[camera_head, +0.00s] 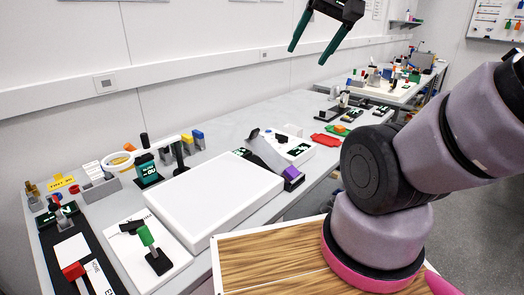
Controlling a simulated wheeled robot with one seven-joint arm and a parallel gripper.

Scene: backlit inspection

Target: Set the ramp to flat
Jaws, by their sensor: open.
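What looks like the ramp (264,152) is a grey sloped piece on the long bench, just right of a large white panel. Its upper end is at the back, and it slopes down toward a purple block (292,173) at the front. Small dark displays with green marks sit beside it. My gripper (307,57) is at the top of the view, high above the bench and apart from everything. Its two dark green fingers are spread, with nothing between them.
The white panel (215,192) fills the bench middle. A ring magnifier (118,161) and coloured blocks stand behind it. A green-handled tool (148,240) is at front left. My arm covers part of the right side.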

